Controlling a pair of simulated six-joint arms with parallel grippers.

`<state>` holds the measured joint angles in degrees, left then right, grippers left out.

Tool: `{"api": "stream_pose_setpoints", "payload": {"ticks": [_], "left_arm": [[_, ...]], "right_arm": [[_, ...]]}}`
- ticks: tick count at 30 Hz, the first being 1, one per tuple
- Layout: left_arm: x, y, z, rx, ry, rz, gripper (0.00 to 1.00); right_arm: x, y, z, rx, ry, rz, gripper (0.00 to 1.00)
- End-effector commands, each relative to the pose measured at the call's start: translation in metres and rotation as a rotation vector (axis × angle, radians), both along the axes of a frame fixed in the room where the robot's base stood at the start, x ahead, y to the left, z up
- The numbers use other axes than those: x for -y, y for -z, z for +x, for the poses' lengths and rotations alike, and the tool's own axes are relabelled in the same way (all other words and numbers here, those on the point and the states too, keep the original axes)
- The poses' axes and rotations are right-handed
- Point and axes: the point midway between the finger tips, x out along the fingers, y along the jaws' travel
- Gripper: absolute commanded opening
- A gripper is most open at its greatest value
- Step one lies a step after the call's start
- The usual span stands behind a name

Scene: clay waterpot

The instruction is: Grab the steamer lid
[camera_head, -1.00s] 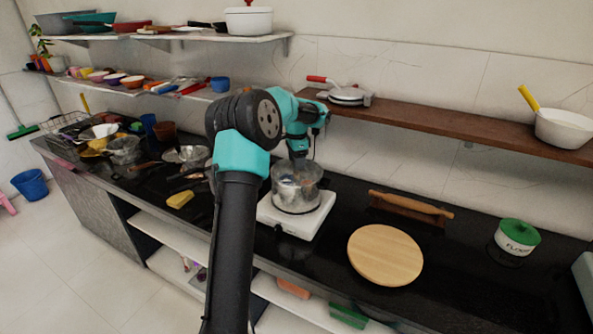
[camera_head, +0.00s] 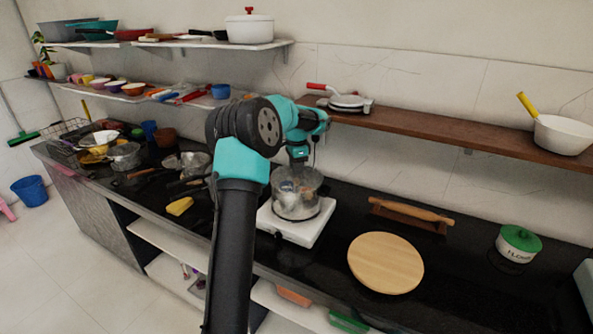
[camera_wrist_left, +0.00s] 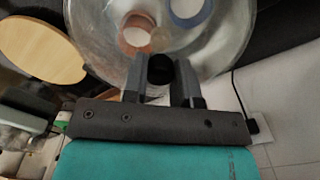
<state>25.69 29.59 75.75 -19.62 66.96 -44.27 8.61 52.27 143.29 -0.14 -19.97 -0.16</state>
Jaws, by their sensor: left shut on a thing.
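My left gripper (camera_head: 298,163) is directly above the steamer pot (camera_head: 297,205), which stands on a white cooker (camera_head: 310,228). In the left wrist view my left gripper (camera_wrist_left: 160,72) has its two fingers on either side of the black lid knob (camera_wrist_left: 160,68), shut on it. The steamer lid (camera_wrist_left: 196,48) is clear glass and spreads out around the knob. Blurry brown and blue-rimmed round shapes show through the glass. Whether the lid touches the pot rim or is slightly raised I cannot tell. My right gripper is not in view.
A round wooden board (camera_head: 385,263) lies to the right of the cooker. A rolling pin (camera_head: 411,209) is behind it, and a green-lidded pot (camera_head: 517,243) stands farther right. A brown shelf (camera_head: 450,132) runs along the wall. Pans and dishes crowd the counter's left.

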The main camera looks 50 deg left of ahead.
Motion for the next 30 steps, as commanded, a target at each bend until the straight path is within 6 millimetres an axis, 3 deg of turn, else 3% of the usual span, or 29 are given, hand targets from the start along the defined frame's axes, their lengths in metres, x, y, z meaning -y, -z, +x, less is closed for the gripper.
{"api": "stream_pose_setpoints", "payload": {"ticks": [13,17,23,30], "left_arm": [[0.001,-0.036,0.000,0.003,0.001,0.001,0.00],[0.009,-0.036,-0.007,0.001,0.001,0.000,0.00],[0.024,-0.038,-0.022,0.002,0.001,0.001,0.00],[0.060,-0.042,-0.053,0.001,0.002,0.000,0.00]], "right_arm": [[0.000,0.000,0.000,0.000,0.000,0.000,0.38],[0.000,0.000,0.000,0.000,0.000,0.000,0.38],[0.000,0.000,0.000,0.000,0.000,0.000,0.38],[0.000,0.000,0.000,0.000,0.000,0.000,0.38]]}}
